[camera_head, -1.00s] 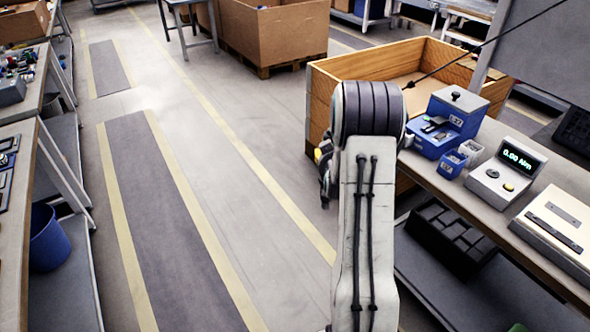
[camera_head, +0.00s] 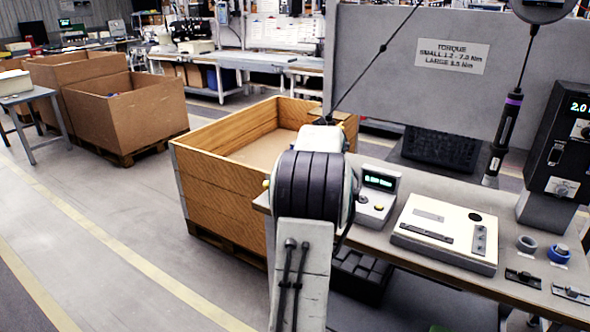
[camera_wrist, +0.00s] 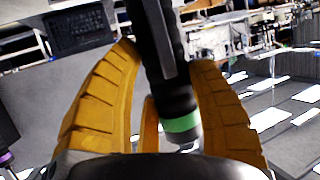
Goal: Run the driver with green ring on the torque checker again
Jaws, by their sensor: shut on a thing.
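The driver with the green ring (camera_wrist: 180,124) is dark and stands between my yellow gripper fingers in the wrist view. My gripper (camera_wrist: 168,58) is shut on it. In the head view my own arm hides the gripper and nearly all of that driver; a thin black cable runs down to this spot from the upper right. The torque checker (camera_head: 378,200), a small grey box with a lit green display, stands on the bench just right of my arm. The display's digits are too small to read surely. Whether the driver touches anything is hidden.
A driver with a purple ring (camera_head: 506,120) hangs upright at the right. A white flat box (camera_head: 450,225) lies beside the checker, and a dark controller (camera_head: 560,150) stands far right. A wooden crate (camera_head: 222,205) is behind my arm.

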